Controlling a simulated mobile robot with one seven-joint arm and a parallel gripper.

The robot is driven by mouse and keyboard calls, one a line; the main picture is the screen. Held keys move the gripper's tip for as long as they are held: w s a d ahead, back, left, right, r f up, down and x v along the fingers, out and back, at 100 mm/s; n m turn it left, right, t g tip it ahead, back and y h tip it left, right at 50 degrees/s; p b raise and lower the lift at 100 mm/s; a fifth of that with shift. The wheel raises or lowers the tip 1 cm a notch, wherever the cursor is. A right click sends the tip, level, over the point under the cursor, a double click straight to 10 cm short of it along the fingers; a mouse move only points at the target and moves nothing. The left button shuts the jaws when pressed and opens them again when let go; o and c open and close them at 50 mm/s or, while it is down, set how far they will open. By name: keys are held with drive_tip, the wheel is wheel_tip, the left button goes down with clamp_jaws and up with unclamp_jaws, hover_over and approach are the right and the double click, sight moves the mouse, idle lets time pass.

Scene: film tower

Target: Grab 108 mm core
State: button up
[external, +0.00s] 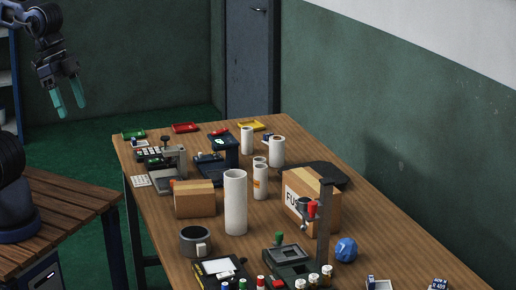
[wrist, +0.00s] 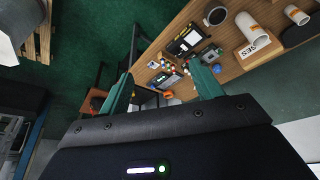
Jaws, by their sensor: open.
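Several white cylinders stand on the wooden table; I cannot read which is the 108 mm core. The tallest white tube (external: 235,203) is upright near the middle. A slim white one (external: 247,140) and a wider white roll (external: 277,151) are farther back. In the wrist view a large white tube (wrist: 253,30) and a smaller orange-labelled one (wrist: 297,15) show at top right. My gripper (external: 69,107) is open and empty, high at the left, well away from the table; its teal fingers show in the wrist view (wrist: 162,74).
Cardboard boxes (external: 195,199) (external: 318,208) flank the tall tube. A dark round container (external: 195,241) and a post on a dark base (external: 324,225) are nearer. Small bottles and devices crowd the front. The table's right side (external: 400,240) is mostly clear. Another wooden table (external: 55,200) is at left.

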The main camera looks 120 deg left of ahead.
drive_tip(key=w+a+n+g, duration=0.1)
drive_tip(key=w+a+n, duration=0.3)
drive_tip(key=w+a, duration=0.95)
drive_tip(key=w+a+f+n+g, duration=0.1)
drive_tip(key=w+a+f+n, duration=0.2)
drive_tip(key=a, duration=0.5)
drive_tip(key=w+a+f+g, duration=0.1)
drive_tip(key=w+a+f, duration=0.2)
drive_tip(key=w+a, duration=0.35)
drive_tip(key=n+g, duration=0.1)
drive_tip(key=n, duration=0.5)
approach(261, 175)
drive_tip(key=s+a, duration=0.1)
drive_tip(key=a, duration=0.1)
wheel_tip(261, 175, down, 11)
drive_tip(key=shift+w+a, duration=0.1)
